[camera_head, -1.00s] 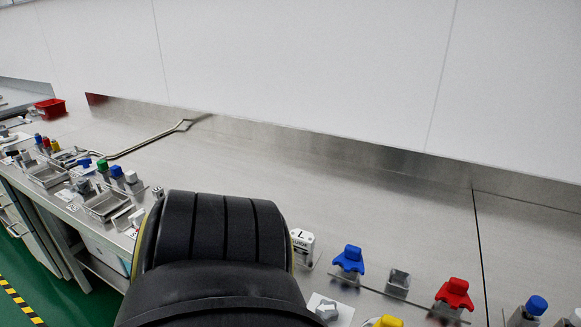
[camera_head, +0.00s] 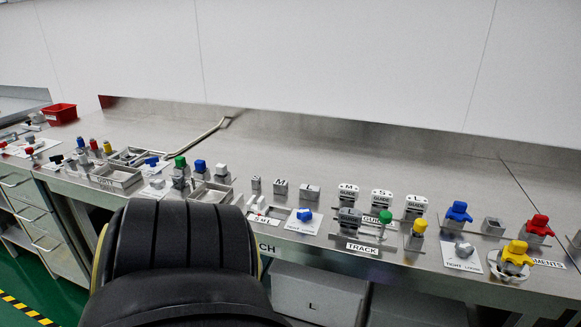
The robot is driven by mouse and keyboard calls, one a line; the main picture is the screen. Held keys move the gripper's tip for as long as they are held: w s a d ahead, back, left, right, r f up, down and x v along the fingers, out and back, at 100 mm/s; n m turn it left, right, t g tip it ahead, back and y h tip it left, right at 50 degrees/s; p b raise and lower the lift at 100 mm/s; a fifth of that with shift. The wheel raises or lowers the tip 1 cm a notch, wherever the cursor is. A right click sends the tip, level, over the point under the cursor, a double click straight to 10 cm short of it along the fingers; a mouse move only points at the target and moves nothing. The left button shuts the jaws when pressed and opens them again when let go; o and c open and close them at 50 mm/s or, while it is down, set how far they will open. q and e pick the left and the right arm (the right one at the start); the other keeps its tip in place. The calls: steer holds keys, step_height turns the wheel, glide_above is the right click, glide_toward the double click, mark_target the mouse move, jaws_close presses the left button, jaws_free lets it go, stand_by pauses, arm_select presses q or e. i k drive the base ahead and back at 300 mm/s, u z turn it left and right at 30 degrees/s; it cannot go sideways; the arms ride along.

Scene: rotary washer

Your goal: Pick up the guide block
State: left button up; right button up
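Three white guide blocks stand in a row on the steel bench in the right half of the head view. They are the M guide block (camera_head: 349,193), the S guide block (camera_head: 381,201) and the L guide block (camera_head: 415,207), each with dark lettering. In front of them is a track fixture (camera_head: 362,247) labelled TRACK, with a grey piece (camera_head: 348,221) and a green-topped post (camera_head: 384,219). Neither gripper is in view. A big black ribbed arm link of mine covers the lower left middle and hides part of the bench front.
Right of the guide blocks stand a blue knob (camera_head: 458,212), a red knob (camera_head: 538,225) and a yellow knob (camera_head: 516,253). Small S, M, L blocks (camera_head: 280,187), trays (camera_head: 116,176) and coloured posts line the bench to the left. The bench's rear strip is mostly clear.

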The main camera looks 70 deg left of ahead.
mark_target(350, 217)
steer(key=k, duration=0.15)
steer(key=u, duration=1.2)
